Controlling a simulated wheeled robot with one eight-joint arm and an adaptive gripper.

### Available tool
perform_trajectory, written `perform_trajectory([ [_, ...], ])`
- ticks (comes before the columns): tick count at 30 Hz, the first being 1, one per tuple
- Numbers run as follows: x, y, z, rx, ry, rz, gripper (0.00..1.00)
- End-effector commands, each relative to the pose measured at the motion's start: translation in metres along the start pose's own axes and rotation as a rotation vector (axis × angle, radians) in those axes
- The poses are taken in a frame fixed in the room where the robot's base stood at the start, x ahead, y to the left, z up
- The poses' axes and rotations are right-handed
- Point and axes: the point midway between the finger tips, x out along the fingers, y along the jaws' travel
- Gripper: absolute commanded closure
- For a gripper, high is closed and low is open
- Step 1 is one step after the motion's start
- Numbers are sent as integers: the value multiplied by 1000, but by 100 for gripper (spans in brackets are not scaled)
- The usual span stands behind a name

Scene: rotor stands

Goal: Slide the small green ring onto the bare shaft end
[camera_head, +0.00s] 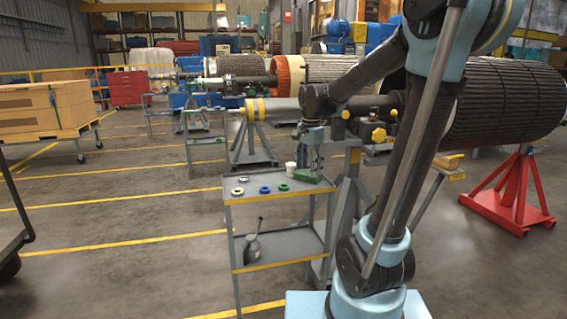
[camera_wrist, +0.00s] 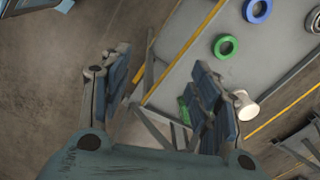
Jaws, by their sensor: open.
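The small green ring (camera_head: 284,187) lies flat on the top shelf of a grey cart (camera_head: 262,209), and it also shows in the wrist view (camera_wrist: 226,46). My gripper (camera_head: 315,165) points down over the cart's right side, to the right of the ring. In the wrist view, my gripper (camera_wrist: 160,85) has its fingers wide apart with nothing between them. The ring is outside the fingers, up and to the right. A grey shaft (camera_head: 280,109) with yellow bands stands behind the cart, partly hidden by my arm. I cannot tell for certain which end is bare.
A blue ring (camera_head: 265,189) and a pale ring (camera_head: 237,191) lie left of the green ring. A large rotor (camera_head: 507,105) and red stand (camera_head: 512,195) are at right.

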Motion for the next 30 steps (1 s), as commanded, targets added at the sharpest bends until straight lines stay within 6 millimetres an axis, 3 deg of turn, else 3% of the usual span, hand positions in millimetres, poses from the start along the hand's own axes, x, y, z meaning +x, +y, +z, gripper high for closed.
perform_trajectory([
  [1,0,-18,1,38,-3,6,43],
  [6,7,-68,7,186,-9,27,43],
  [12,16,-108,15,312,-11,47,43],
  [16,20,-120,18,354,-10,53,43],
  [22,28,-124,19,369,-10,55,43],
  [30,58,-122,20,368,-10,54,43],
])
